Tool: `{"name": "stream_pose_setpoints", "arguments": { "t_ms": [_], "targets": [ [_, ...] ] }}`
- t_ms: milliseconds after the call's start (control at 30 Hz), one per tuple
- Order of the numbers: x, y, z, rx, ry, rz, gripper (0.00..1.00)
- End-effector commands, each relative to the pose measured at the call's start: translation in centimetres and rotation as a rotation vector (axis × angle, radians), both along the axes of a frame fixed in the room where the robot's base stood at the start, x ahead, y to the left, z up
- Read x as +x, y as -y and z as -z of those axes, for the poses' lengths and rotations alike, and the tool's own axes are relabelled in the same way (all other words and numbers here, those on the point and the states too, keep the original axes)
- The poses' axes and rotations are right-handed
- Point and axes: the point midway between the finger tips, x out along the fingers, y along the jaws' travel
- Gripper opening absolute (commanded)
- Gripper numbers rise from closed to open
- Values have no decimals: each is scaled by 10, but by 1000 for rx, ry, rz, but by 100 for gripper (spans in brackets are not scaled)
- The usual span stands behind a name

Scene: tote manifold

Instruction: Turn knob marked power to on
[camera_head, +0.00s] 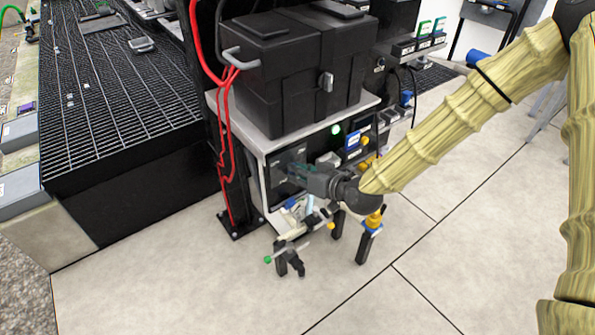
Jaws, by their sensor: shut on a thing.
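My gripper (303,174) reaches in from the right, level with the black front panel (285,160) of the unit under the white shelf. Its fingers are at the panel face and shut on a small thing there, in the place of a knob. The gripper hides the knob itself, so its marking and pointer cannot be read. A green light (336,130) glows on the panel to the upper right of the gripper.
A black tote (285,65) stands on the white shelf (265,140) above. Red cables (225,130) run down a black post at left. Valves with black handles (290,262) and a yellow-blue fitting (373,220) stand low in front. The floor (440,260) at right is open.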

Motion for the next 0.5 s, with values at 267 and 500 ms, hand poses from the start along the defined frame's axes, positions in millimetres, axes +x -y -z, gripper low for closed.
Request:
{"name": "stream_pose_setpoints", "arguments": {
  "t_ms": [267,500],
  "targets": [
    [2,3,3,190,-137,4,0],
    [2,4,4,308,-223,2,0]
  ]
}}
